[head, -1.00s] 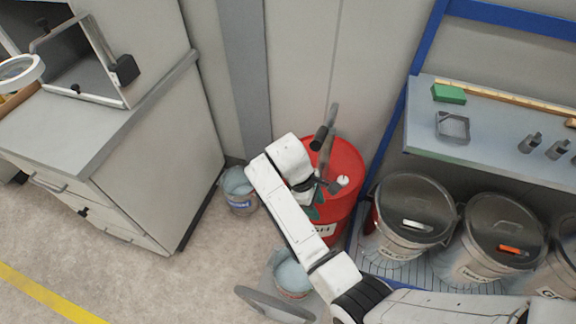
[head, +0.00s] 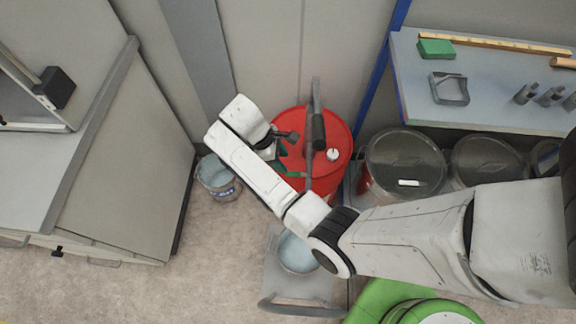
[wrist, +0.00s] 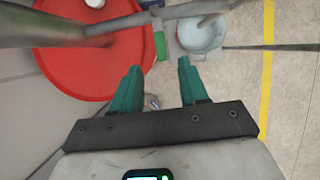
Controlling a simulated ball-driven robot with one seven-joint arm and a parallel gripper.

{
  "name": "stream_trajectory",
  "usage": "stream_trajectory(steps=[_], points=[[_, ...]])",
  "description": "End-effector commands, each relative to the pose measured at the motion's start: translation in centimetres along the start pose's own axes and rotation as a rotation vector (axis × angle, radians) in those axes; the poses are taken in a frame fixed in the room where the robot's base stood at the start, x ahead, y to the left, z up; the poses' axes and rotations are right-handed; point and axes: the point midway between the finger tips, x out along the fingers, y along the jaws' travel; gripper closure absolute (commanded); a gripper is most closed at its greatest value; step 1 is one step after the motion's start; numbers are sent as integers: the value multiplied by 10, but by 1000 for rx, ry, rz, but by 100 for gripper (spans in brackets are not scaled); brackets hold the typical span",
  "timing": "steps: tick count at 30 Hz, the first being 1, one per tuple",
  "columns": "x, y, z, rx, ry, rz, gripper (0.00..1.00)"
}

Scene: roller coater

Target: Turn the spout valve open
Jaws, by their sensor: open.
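The red drum (head: 334,138) stands against the wall with a grey pump and pipe (head: 316,105) on top. A small bright green piece, likely the spout valve's handle (head: 294,174), shows beside the pipe at the drum's front left. In the wrist view the green handle (wrist: 160,45) sits at the grey pipe, just beyond and between my fingertips. My gripper (wrist: 160,68) has teal fingers spread apart with nothing between them. In the head view my arm partly hides the gripper (head: 277,155), which is at the drum's left side. Contact with the handle cannot be told.
A bucket (head: 298,252) stands on a grey platform in front of the drum. Another bucket (head: 217,177) stands to the left. Lidded pails (head: 403,160) stand right, under a shelf (head: 405,75). A cabinet (head: 120,150) is at left, with open floor between.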

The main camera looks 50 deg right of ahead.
Motion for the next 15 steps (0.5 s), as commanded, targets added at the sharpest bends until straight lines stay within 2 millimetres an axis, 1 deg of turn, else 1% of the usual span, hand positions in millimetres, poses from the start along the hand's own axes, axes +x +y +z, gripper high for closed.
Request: stream_trajectory(steps=[1, 3, 9, 12, 15], points=[[10, -1, 1, -1, -3, -2, 56], [23, -1, 1, 0, -2, -3, 56], [54, 0, 0, 0, -2, -2, 56], [64, 0, 0, 0, -1, -1, 56], [70, 0, 0, 1, 1, 0, 56]])
